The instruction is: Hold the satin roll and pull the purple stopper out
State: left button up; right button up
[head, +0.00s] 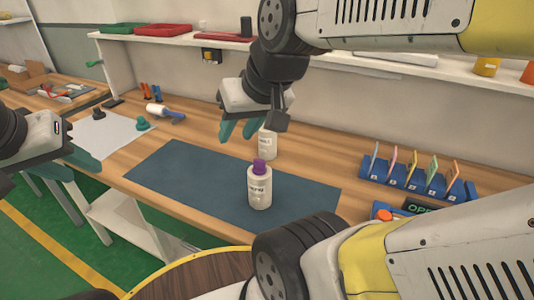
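A white bottle (259,192) with a printed label stands upright on the dark blue mat. Its purple stopper (259,166) sits in the top. I see no label that I can read as satin roll. A second pale bottle (267,146) stands behind it, its top hidden by my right arm. My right gripper (240,129) has its teal fingers apart, above the back of the mat and left of the second bottle. It touches neither bottle. My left gripper (82,160) is at the left table edge, far from the bottles; its finger gap is unclear.
The blue mat (190,172) is bare left of the bottles. A blue rack (412,180) of coloured cards, an orange button (383,214) and a sign (424,208) are right. A white-and-blue roller (160,110) and green knob (142,123) lie left. A shelf (160,40) runs behind.

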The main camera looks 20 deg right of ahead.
aim_at(259, 168)
jog(key=k+z, duration=0.1)
jog(key=k, duration=0.5)
jog(key=k+l+z, duration=0.1)
jog(key=k, duration=0.45)
jog(key=z, duration=2.1)
jog(key=j+z, duration=0.15)
jog(key=j, duration=0.35)
jog(key=k+j+z, duration=0.1)
jog(key=j, duration=0.45)
jog(key=k+j+z, duration=0.15)
jog(key=j, duration=0.35)
jog(key=j+z, duration=0.1)
jog(key=j, duration=0.4)
jog(key=k+j, duration=0.1)
jog(key=j, duration=0.3)
jog(key=k+j, duration=0.1)
jog(key=j, duration=0.7)
jog(key=k+j, duration=0.15)
jog(key=j, duration=0.25)
